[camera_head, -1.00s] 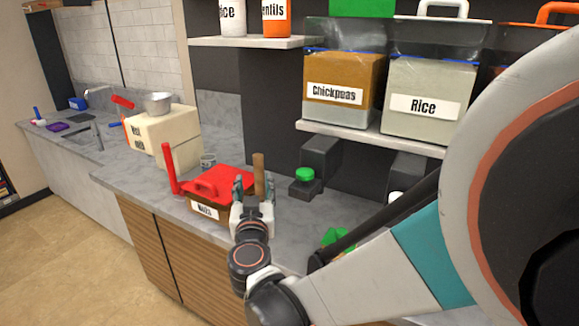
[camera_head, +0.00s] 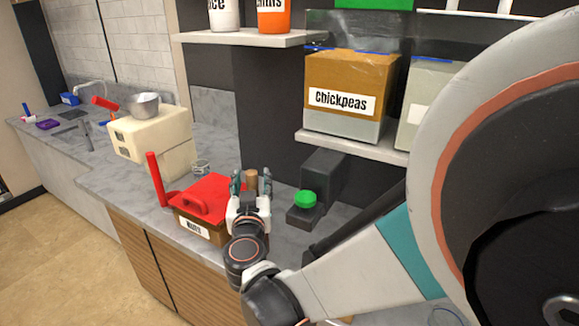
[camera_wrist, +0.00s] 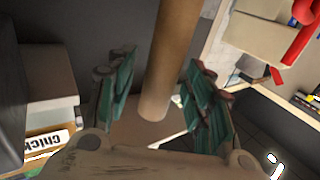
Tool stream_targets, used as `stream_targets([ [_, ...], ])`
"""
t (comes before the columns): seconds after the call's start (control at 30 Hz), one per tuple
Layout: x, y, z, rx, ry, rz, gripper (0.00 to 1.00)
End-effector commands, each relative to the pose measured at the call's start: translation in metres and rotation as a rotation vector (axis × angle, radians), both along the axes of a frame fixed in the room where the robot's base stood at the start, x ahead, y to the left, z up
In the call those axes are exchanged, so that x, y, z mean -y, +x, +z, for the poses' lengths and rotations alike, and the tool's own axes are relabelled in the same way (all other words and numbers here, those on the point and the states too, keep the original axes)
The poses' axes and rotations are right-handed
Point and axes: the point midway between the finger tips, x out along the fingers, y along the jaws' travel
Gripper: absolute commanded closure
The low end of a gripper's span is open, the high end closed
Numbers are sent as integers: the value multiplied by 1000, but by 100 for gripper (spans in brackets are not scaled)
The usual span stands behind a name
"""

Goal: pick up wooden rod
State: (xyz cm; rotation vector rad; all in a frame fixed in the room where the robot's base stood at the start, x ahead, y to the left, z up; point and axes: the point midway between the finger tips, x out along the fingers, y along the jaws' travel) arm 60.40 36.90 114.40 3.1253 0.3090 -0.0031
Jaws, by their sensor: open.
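The wooden rod (camera_head: 251,177) is a brown cylinder. In the head view, only its top end shows, between the fingertips of my gripper (camera_head: 251,186). In the wrist view, the rod (camera_wrist: 168,65) runs down from the top edge between the two green finger pads of my gripper (camera_wrist: 160,92). The gripper is open, with a gap on both sides of the rod, so I see no contact. The rod's lower part is hidden behind my gripper in the head view, so I cannot tell what it stands on.
A box with a red lid (camera_head: 207,197) stands on the counter close left of my gripper. A black block with a green button (camera_head: 306,199) is to the right. A shelf (camera_head: 352,145) with a chickpeas container (camera_head: 345,100) overhangs the right side.

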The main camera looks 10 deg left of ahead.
Motion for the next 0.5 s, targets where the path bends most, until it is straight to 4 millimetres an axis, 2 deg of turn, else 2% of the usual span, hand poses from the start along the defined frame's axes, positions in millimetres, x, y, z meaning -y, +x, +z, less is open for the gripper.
stream_targets([
  [0.13, 1, 0, 0, 0, 0, 0, 54],
  [0.33, 1, 0, 0, 0, 0, -1, 100],
  [0.5, 1, 0, 0, 0, 0, -1, 100],
])
